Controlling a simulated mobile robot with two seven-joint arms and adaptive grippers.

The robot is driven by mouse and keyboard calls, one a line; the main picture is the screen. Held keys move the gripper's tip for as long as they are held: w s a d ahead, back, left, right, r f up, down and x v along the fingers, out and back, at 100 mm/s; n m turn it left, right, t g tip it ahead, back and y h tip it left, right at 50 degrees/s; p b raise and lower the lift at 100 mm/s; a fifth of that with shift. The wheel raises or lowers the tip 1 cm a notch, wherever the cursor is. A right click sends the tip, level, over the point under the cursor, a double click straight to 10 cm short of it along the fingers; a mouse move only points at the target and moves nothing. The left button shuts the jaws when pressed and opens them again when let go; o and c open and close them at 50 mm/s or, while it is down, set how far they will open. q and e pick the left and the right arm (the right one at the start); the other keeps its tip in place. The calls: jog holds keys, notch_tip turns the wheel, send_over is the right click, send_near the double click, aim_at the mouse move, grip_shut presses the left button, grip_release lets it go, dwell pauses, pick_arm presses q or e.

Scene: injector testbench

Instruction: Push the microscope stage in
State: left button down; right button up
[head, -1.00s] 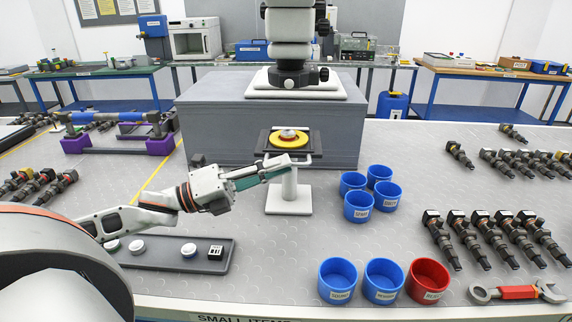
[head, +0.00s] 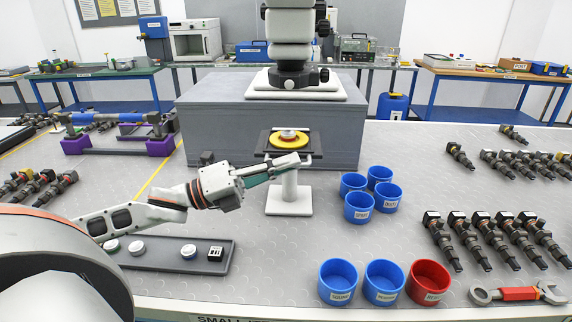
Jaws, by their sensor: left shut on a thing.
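The microscope stage (head: 313,148) is a dark flat plate carrying a yellow ring with a pale round piece in its middle. It sits on a white pedestal (head: 289,196) in front of the grey block. The microscope (head: 290,50) stands on top of that block, behind the stage. My left gripper (head: 293,163) reaches in from the left, with its fingers shut at the stage's front edge. The fingers hide part of that edge, so the exact grip point is hard to see. My right gripper is not in view.
Several blue cups (head: 358,208) and one red cup (head: 428,282) stand right of the pedestal. A dark tray (head: 215,255) with white round pieces lies below my left arm. Injectors (head: 470,240) and a wrench (head: 516,293) lie at the right. The grey block (head: 215,130) rises behind.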

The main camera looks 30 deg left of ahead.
pick_arm(q)
jog(key=shift+w+a+b, duration=0.2)
jog(key=shift+w+a, duration=0.2)
jog(key=shift+w, duration=0.2)
jog(key=shift+w+a+b, duration=0.15)
jog(key=shift+w+a, duration=0.2)
jog(key=shift+w, duration=0.25)
jog(key=c, duration=2.4)
grip_release()
jog(key=shift+c, duration=0.2)
jog(key=v, duration=1.2)
